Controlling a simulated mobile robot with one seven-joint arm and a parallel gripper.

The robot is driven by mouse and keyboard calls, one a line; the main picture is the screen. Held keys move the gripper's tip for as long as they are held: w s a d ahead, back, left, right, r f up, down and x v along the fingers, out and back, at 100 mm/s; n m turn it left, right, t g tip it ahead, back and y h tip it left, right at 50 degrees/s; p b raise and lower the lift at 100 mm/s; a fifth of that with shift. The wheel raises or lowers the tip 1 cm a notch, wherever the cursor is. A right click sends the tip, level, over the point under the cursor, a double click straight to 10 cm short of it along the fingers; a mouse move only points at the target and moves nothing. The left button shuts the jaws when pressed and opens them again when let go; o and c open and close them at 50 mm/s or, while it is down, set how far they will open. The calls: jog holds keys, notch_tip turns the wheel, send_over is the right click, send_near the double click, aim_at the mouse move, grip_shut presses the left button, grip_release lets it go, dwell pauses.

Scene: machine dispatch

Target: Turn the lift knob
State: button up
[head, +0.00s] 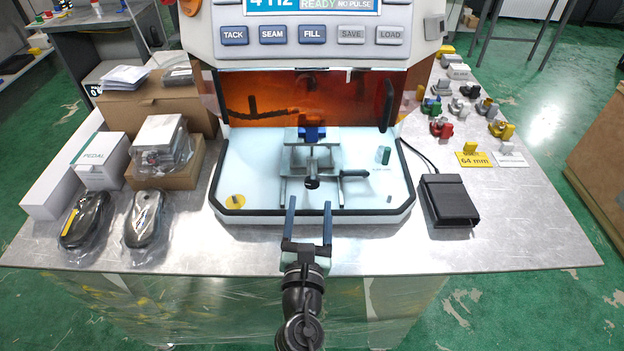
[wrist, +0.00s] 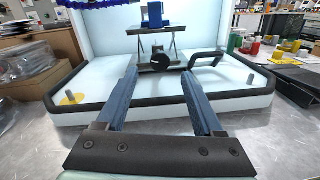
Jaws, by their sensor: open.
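The lift knob (head: 312,183) is a small round black knob on the front of a metal lift stand (head: 301,158) inside the machine's white tray. It also shows in the wrist view (wrist: 160,62), framed between my fingertips from this viewpoint. A blue block (head: 312,133) sits on top of the stand. My gripper (head: 310,201) is open and empty, with its two blue fingers pointing toward the knob. The fingertips are at the tray's front edge, short of the knob and apart from it. Nothing hides the knob's front face.
A black handle (head: 355,173) sticks out right of the knob. The tray's dark raised rim (head: 250,214) runs below. A black pedal (head: 450,201) and wrapped mice (head: 143,218) lie outside. The orange window is behind.

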aim_at(312, 185)
jog(key=w, duration=0.2)
jog(key=w+b, duration=0.1)
jog(key=w, duration=0.4)
jog(key=shift+w+d, duration=0.15)
jog(key=shift+d, duration=0.1)
grip_shut()
